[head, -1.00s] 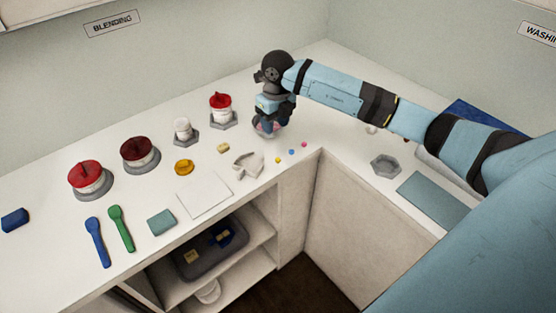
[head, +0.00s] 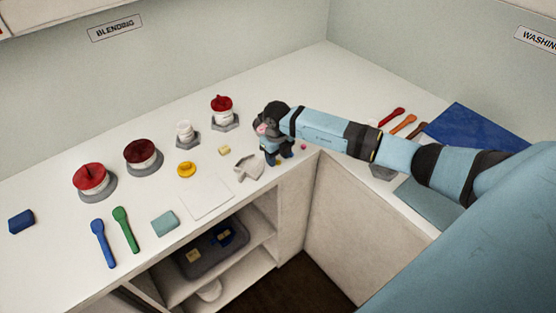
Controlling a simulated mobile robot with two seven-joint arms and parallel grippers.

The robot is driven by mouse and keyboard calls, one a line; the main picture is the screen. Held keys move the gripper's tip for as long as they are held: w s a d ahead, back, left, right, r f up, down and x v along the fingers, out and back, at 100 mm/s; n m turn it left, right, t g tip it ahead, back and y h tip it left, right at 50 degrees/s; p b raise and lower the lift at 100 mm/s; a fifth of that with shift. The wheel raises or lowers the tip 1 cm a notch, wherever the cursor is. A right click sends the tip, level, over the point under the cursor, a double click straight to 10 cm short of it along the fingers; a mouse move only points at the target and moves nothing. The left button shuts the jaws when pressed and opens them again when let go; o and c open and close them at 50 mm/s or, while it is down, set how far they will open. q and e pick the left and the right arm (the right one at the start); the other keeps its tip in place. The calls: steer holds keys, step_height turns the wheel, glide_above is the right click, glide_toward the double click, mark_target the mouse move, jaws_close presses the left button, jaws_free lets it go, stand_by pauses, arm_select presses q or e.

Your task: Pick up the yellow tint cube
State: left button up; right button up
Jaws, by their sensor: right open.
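The yellow tint cube (head: 277,161) is a tiny yellow piece near the front edge of the counter, by the inside corner. My right gripper (head: 279,157) points down over it from above, its fingertips at or close around the cube. The jaws are open; whether they touch the cube is too small to tell. A pink tint cube (head: 304,147) lies just right of the gripper. The blue tint cube is hidden by the gripper. My left gripper is out of view.
Left of the gripper are a grey spouted dish (head: 248,168), a pale yellow block (head: 224,150) and a white sheet (head: 207,198). A bowl with pink contents (head: 261,128) is mostly hidden behind my gripper. The counter's front edge is close.

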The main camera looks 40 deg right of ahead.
mark_target(277, 160)
steer(key=shift+f, duration=0.55)
jaws_close()
steer(key=shift+r, duration=0.15)
step_height(277, 160, up, 20)
steer(key=b, duration=0.3)
stand_by(0.3)
